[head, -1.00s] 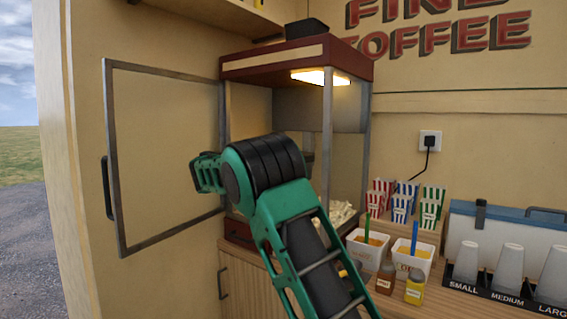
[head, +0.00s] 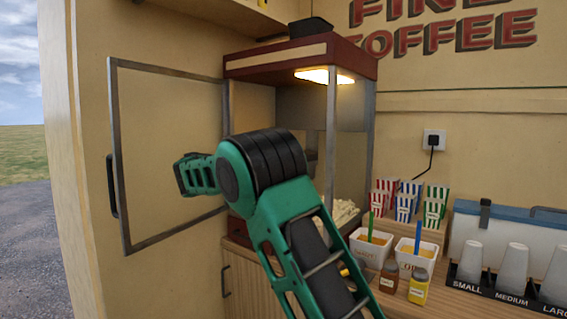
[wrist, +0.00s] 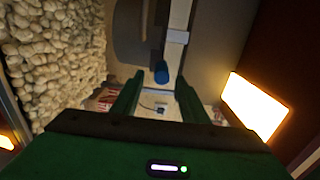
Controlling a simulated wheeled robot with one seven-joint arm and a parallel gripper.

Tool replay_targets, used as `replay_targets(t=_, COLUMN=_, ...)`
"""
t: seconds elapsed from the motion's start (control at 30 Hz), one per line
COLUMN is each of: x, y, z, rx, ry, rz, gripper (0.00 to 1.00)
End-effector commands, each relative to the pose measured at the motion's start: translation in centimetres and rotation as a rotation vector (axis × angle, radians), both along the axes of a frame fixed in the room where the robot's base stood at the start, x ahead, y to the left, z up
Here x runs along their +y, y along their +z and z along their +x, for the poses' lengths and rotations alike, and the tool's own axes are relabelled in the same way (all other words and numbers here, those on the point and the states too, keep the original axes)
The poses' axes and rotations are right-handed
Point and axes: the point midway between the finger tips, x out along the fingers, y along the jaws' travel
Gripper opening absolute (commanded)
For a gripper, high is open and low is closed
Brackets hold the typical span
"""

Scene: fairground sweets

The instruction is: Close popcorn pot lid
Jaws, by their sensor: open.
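In the wrist view my gripper (wrist: 160,84) is open, its two green fingers apart with nothing held between them. A small blue cylinder (wrist: 161,72) shows just beyond the fingertips, near the gap between them; whether they touch it I cannot tell. Past it is a rounded grey metal shape (wrist: 127,42), which looks like part of the popcorn pot, beside a pale strip (wrist: 179,22). The lid's outline and angle are not clear. In the head view my arm covers much of the popcorn machine (head: 300,58), and the gripper and pot are not clearly seen.
The framed machine door (head: 120,170) stands open at the left. Loose popcorn (wrist: 50,60) fills the left of the wrist view, and a lit lamp (wrist: 253,104) is close at right. Striped boxes (head: 408,200), sauce tubs (head: 415,262) and cups (head: 512,268) stand on the counter.

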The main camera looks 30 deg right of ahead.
Motion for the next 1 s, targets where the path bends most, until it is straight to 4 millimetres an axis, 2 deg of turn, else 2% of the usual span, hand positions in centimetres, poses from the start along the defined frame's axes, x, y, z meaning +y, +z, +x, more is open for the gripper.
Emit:
replay_targets(t=0.1, x=2.2, y=0.0, z=-0.7, rx=0.0, ry=0.003, rz=0.001, gripper=0.4)
replay_targets(t=0.33, x=4.7, y=-0.1, z=-1.6, rx=0.001, ry=0.001, rz=0.002, gripper=0.4)
replay_targets(t=0.5, x=5.2, y=-0.1, z=-1.9, rx=0.001, ry=0.0, rz=0.002, gripper=0.4)
replay_targets(t=1.0, x=5.1, y=-0.2, z=-1.9, rx=0.012, ry=0.003, rz=0.003, gripper=0.4)
